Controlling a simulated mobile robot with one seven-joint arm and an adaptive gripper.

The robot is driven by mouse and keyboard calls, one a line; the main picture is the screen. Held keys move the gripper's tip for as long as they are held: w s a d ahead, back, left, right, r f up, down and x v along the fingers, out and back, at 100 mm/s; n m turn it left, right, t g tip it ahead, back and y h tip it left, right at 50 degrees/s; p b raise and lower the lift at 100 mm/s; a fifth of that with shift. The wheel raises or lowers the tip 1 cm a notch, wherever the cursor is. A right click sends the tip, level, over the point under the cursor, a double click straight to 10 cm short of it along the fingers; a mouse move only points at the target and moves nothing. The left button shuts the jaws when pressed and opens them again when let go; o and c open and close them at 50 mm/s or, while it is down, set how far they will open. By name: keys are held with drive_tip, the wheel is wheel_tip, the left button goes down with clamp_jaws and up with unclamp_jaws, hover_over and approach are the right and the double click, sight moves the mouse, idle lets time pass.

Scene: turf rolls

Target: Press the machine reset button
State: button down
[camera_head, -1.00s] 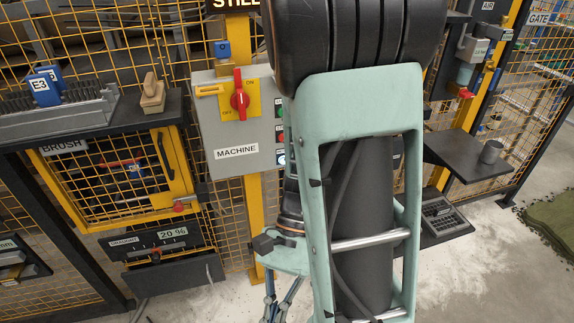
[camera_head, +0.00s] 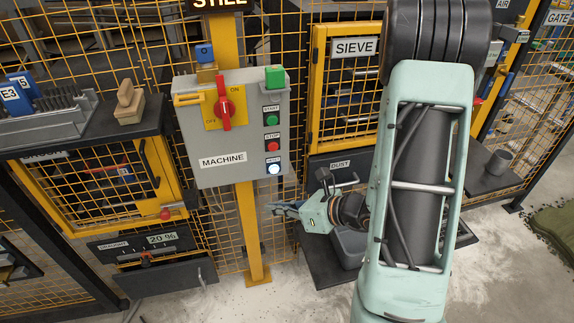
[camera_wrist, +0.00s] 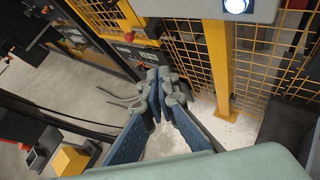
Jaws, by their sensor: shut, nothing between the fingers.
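The grey machine box (camera_head: 206,141) is mounted on a yellow post and carries a MACHINE label. On its right side are a green START button (camera_head: 271,112), a red STOP button (camera_head: 272,146) and, lowest, the lit white reset button (camera_head: 273,169). The reset button also shows at the top of the wrist view (camera_wrist: 236,5), on the box's lower edge. My gripper (camera_head: 275,208) is below the box, apart from the reset button, pointing left in the head view. In the wrist view my gripper (camera_wrist: 160,78) is shut and empty.
A red rotary switch (camera_head: 224,105) and a green block (camera_head: 275,77) are on the box. A yellow post (camera_head: 250,235) stands below it, with mesh fencing around. A shelf with a wooden-handled brush (camera_head: 129,102) is at left. A grey bin (camera_head: 348,245) stands behind my gripper.

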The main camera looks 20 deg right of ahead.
sight(274, 169)
drive_tip(key=d, duration=0.1)
drive_tip(key=w+d+m+t, duration=0.1)
drive_tip(key=w+d+m+h, duration=0.1)
drive_tip(key=d, duration=0.1)
drive_tip(key=shift+f, duration=0.3)
drive_tip(key=w+p, duration=0.1)
drive_tip(key=w, duration=0.7)
drive_tip(key=shift+w, duration=0.35)
drive_tip(key=shift+w, duration=0.1)
idle(1.0)
drive_tip(key=shift+w, duration=0.3)
